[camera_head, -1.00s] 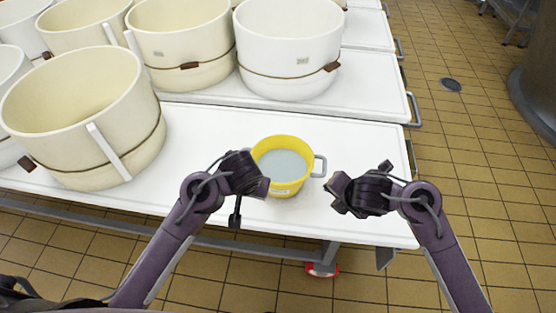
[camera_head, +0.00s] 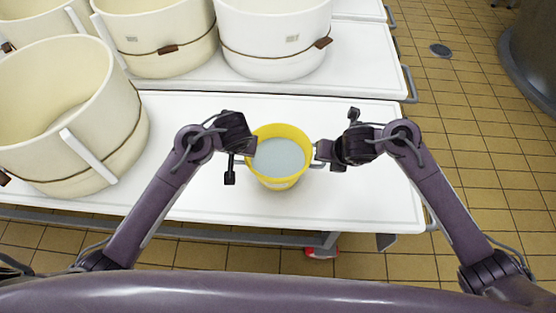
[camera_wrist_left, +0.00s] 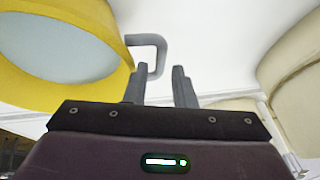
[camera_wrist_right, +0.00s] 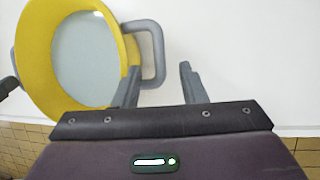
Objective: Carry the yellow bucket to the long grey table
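The yellow bucket (camera_head: 282,180) stands upright on a white table (camera_head: 350,205), with a pale grey-blue surface inside it and a grey handle on each side. My left gripper (camera_head: 240,150) is at its left side. In the left wrist view that gripper (camera_wrist_left: 158,85) is open, with the left handle (camera_wrist_left: 158,50) just ahead, near its fingertips. My right gripper (camera_head: 325,150) is at the right side. In the right wrist view it (camera_wrist_right: 158,82) is open, with the right handle (camera_wrist_right: 155,50) reaching in between its fingers. I cannot make out a long grey table.
A big cream vat (camera_head: 120,125) stands left of the bucket on the same table. More vats (camera_head: 285,60) stand on a second white table (camera_head: 365,65) behind. A large dark round object (camera_head: 535,50) is at the upper right. Tiled floor (camera_head: 480,150) is open on the right.

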